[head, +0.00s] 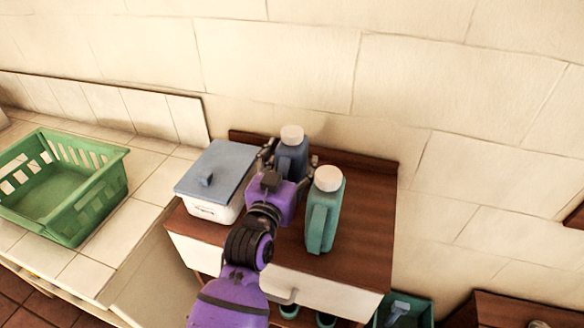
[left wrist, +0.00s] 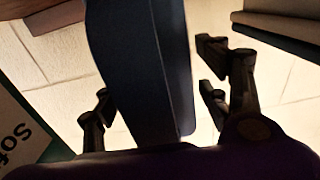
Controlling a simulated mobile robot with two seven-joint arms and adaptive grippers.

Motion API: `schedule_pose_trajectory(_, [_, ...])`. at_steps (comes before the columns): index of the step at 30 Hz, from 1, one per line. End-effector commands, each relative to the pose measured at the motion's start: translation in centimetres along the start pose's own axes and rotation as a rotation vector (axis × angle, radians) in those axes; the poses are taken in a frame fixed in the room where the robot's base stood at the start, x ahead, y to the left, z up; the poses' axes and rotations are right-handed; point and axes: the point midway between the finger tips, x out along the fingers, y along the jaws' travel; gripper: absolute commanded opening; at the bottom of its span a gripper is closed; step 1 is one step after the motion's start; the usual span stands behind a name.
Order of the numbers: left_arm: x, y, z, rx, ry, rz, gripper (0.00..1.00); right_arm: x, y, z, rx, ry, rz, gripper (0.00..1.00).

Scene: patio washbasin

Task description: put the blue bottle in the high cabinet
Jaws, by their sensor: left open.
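The blue bottle (head: 291,158) with a white cap stands upright at the back of the brown-topped cabinet (head: 365,205). My left gripper (head: 288,166) is open, with its fingers on either side of the bottle. In the left wrist view the blue bottle (left wrist: 145,70) fills the space between the spread fingers (left wrist: 155,108), and gaps show on both sides. The gripper hides the bottle's lower part in the head view. My right gripper is not in view. I cannot make out a high cabinet.
A green bottle (head: 324,212) stands close to the right of my gripper. A white box with a blue-grey lid (head: 215,172) is close to the left. A green basket (head: 75,215) sits on the tiled counter. The brown top is clear at right.

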Motion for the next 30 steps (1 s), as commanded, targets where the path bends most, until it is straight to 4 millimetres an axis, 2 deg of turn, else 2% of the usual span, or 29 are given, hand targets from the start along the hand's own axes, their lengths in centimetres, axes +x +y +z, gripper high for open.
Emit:
schedule_pose_trajectory(8, [0.51, -0.02, 0.21, -0.001, -0.003, 0.000, 0.69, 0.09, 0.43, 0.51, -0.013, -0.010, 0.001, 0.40])
schedule_pose_trajectory(11, [0.50, -0.01, 0.21, -0.001, -0.003, 0.000, 0.58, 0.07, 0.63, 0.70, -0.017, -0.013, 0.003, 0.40])
schedule_pose_trajectory(24, [0.49, -0.01, 0.20, 0.000, -0.003, 0.000, 0.01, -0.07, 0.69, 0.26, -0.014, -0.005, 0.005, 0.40])
schedule_pose_trajectory(30, [0.51, 0.01, -0.16, 0.000, 0.005, 0.000, 0.00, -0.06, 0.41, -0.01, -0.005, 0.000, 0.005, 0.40])
